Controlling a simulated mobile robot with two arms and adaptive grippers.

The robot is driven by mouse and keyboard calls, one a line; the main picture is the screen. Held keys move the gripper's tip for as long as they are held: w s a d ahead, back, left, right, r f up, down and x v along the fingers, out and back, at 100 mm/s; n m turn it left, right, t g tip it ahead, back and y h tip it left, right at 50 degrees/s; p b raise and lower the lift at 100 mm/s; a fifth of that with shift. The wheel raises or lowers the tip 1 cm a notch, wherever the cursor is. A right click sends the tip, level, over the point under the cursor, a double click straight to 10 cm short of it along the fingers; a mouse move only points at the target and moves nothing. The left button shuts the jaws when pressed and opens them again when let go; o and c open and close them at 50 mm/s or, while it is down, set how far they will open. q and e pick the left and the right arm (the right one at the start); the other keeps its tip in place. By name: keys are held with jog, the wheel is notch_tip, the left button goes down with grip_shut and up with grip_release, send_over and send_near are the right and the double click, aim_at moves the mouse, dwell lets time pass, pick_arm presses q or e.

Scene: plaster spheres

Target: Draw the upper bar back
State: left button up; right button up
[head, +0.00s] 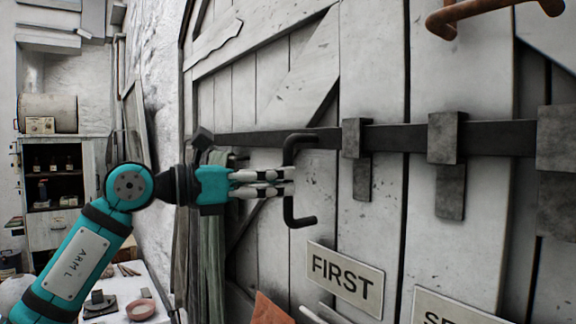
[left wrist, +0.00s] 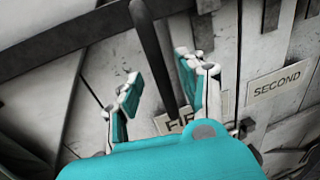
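The upper bar (head: 395,137) is a long dark iron bar lying level across the grey-white plank door, passing behind metal keepers (head: 446,137). Near its left end a black bent handle (head: 289,151) hangs down from it, its lower end hooked to the right. My left gripper (head: 291,182) is at the handle's upright part. In the left wrist view, the fingers of this gripper (left wrist: 158,72) stand apart on either side of the handle (left wrist: 150,45), with gaps showing. Pale finger-like shapes (head: 325,315) are cut off at the bottom edge; they may be my right gripper.
A "FIRST" plate (head: 344,279) is below the handle, with a partly cut-off second plate (head: 455,308) to its right. A rusty handle (head: 490,14) is at the top right. Green cloth (head: 212,245) hangs below my left gripper. A table (head: 112,312) with small dishes stands at lower left.

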aim_at(290, 213)
pick_arm(q)
jog(key=shift+p+x, duration=0.4)
jog(key=shift+x, duration=0.95)
jog(key=shift+c, duration=0.5)
grip_shut()
jog(key=shift+w+d+f, duration=0.1)
jog(key=shift+w+d, duration=0.05)
jog(key=shift+d, duration=0.1)
